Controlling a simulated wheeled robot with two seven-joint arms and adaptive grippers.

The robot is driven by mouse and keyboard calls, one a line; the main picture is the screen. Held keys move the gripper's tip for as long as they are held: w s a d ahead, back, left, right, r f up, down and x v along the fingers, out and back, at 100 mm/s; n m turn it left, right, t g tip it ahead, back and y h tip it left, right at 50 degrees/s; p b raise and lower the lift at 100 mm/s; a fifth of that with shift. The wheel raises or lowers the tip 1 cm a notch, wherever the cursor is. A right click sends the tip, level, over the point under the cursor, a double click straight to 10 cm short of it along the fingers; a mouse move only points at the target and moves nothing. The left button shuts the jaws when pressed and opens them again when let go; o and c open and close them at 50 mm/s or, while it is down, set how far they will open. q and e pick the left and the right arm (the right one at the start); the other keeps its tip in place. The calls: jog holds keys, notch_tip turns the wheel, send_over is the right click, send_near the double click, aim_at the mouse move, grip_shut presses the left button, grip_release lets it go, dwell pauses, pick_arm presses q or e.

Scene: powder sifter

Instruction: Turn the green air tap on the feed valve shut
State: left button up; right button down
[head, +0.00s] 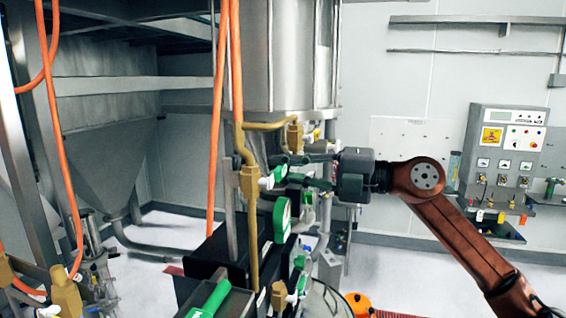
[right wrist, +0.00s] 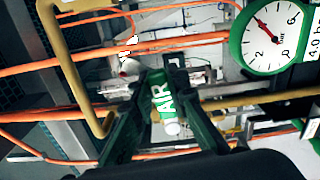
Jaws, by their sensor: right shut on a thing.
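The green air tap (right wrist: 163,103) has a handle marked "AIR". In the right wrist view it lies between the two dark fingers of my right gripper (right wrist: 165,80). In the head view my right gripper (head: 284,168) reaches in from the right, and its fingers are shut on the tap's handle. The feed valve (head: 266,183) shows as a white and brass fitting at the fingertips. The fingers partly hide the tap in the head view. My left gripper is in neither view.
A green-rimmed gauge (head: 282,219) stands just below the gripper and also shows in the right wrist view (right wrist: 270,38). A brass pipe (head: 250,185) and orange hoses (head: 217,110) run close on the left. A steel vessel (head: 290,60) rises behind. A control panel (head: 508,150) is on the right.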

jog(key=shift+f+m, duration=0.4)
jog(key=shift+m, duration=0.3)
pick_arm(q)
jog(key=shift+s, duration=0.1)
pick_arm(e)
jog(key=c, duration=1.8)
grip_release()
jog(key=shift+c, duration=0.2)
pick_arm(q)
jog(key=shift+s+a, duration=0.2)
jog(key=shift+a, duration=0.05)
pick_arm(e)
jog(key=shift+d, duration=0.1)
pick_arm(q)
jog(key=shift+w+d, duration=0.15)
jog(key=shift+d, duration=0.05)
pick_arm(e)
jog(key=v, duration=1.2)
